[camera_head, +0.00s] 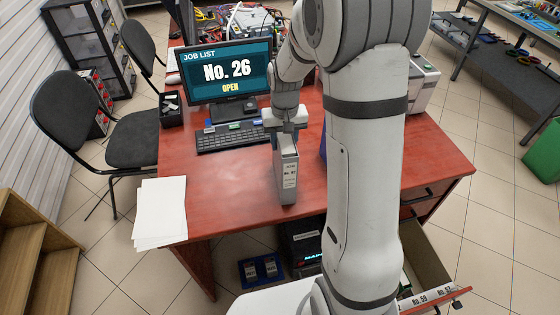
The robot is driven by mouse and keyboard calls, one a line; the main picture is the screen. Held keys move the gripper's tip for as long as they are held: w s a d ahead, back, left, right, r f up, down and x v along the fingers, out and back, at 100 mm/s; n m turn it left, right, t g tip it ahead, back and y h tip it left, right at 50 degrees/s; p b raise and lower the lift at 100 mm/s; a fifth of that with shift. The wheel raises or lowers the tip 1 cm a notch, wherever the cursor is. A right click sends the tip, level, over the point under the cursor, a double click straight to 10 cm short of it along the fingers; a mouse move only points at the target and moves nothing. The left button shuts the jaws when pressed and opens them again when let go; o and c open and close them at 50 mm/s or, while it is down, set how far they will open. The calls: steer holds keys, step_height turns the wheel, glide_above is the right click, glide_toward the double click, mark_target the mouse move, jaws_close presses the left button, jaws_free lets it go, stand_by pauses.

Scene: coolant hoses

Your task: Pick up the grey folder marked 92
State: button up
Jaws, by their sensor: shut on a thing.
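A grey folder (288,175) stands upright over the red desk in front of the keyboard. Its spine faces me with a small label; the label's number is too small to read surely. My gripper (285,133) is above it, pointing down, and is shut on the folder's top edge. I cannot tell whether the folder's bottom touches the desk top. My arm hides part of the desk to the right of the folder.
A monitor (226,74) reading "No. 26 OPEN" and a keyboard (232,137) stand behind the folder. White papers (160,211) overhang the desk's (225,185) left front edge. An open drawer (440,301) with numbered labels sticks out at lower right.

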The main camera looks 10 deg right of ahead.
jaws_close()
steer(key=shift+r, duration=0.15)
